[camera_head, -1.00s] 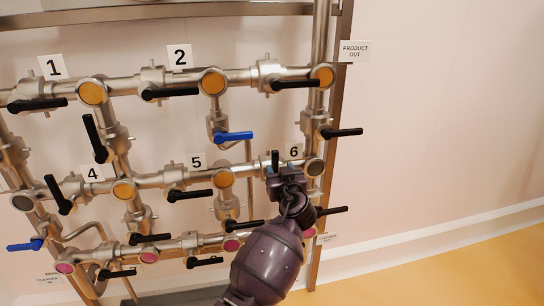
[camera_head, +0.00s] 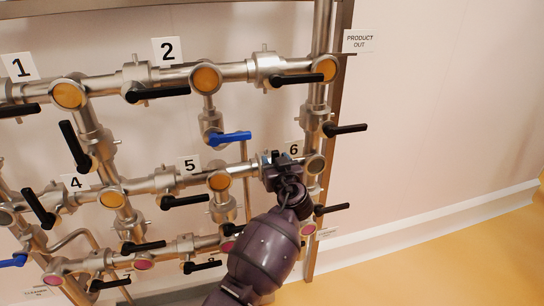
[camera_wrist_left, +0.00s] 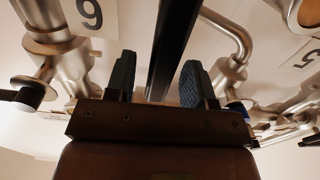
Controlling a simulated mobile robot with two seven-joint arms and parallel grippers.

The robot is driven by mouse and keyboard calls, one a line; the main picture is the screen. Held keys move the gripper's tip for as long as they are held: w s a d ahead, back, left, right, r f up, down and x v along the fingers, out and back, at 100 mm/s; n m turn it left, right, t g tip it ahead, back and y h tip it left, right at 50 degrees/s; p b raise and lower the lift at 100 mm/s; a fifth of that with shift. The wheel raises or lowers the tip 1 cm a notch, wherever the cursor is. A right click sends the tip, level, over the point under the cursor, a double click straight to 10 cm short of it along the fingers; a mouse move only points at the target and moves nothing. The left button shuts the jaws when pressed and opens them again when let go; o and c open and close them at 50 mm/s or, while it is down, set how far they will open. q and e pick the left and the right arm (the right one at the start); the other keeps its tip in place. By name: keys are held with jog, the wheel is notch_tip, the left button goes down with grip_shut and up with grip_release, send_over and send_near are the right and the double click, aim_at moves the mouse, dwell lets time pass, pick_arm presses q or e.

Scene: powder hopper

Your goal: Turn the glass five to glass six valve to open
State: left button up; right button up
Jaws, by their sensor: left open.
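The fingers are open, with gaps beside the handle. Labels 5 (camera_head: 189,164) and 6 (camera_head: 293,149) mark the glasses. My right gripper is out of view.
A blue-handled valve (camera_head: 231,138) sits above and left of my gripper. Black handles stand right of the frame post, one above (camera_head: 345,129) and one below (camera_head: 332,209) glass six. The wall on the right is clear.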

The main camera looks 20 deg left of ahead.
pick_arm(q)
jog(key=shift+w, duration=0.2)
jog(key=shift+c, duration=0.5)
grip_shut()
